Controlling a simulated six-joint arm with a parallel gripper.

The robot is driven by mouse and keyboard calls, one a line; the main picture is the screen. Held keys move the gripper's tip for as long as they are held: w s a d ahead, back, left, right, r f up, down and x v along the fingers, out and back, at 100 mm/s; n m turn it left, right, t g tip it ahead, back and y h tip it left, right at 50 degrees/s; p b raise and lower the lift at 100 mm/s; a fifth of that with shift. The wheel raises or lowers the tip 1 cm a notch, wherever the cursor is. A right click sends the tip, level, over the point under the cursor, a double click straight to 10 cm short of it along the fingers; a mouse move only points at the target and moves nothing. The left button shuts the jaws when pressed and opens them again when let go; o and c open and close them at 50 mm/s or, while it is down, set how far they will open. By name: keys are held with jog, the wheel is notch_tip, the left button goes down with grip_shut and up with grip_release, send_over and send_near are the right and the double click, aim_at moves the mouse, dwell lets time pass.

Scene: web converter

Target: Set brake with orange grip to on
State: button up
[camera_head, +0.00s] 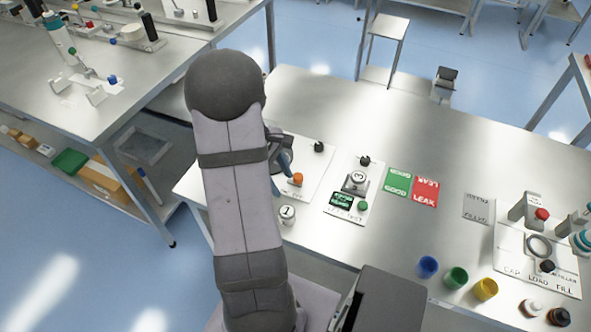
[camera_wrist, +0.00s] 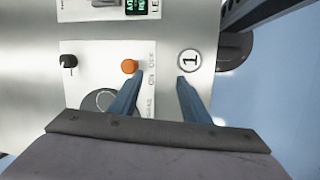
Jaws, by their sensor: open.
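The orange grip (camera_wrist: 130,66) of the brake shows in the wrist view on a white panel (camera_wrist: 90,52), beside the printed words ON and OFF. I cannot tell which word it is set to. In the head view the orange grip (camera_head: 298,179) is at the front of the panel, just right of my arm. My gripper (camera_wrist: 159,77) is open and empty, with its blue fingers apart over the panel. The left fingertip is close to the orange grip; I cannot tell whether they touch. In the head view my gripper (camera_head: 286,163) is mostly hidden behind my arm.
A round piece marked 1 (camera_wrist: 189,61) lies near the right fingertip. A black knob (camera_wrist: 68,61) stands on the same panel. A second panel with a green display (camera_head: 342,201) is to the right, then green and red cards (camera_head: 425,192). The table behind is clear.

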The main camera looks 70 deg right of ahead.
aim_at(298, 176)
jog(key=d+r+n, duration=0.1)
jog(key=n, duration=0.2)
jog(key=d+n+h, duration=0.1)
jog(key=d+n, duration=0.1)
jog(key=n, duration=0.2)
jog(key=d+r+n, duration=0.1)
jog(key=n, duration=0.2)
jog(key=shift+w+d+r+h, duration=0.1)
jog(key=shift+d+r+h, duration=0.2)
jog(key=shift+d+r, duration=0.05)
jog(key=shift+p+x, duration=0.45)
jog(key=shift+x, duration=3.2)
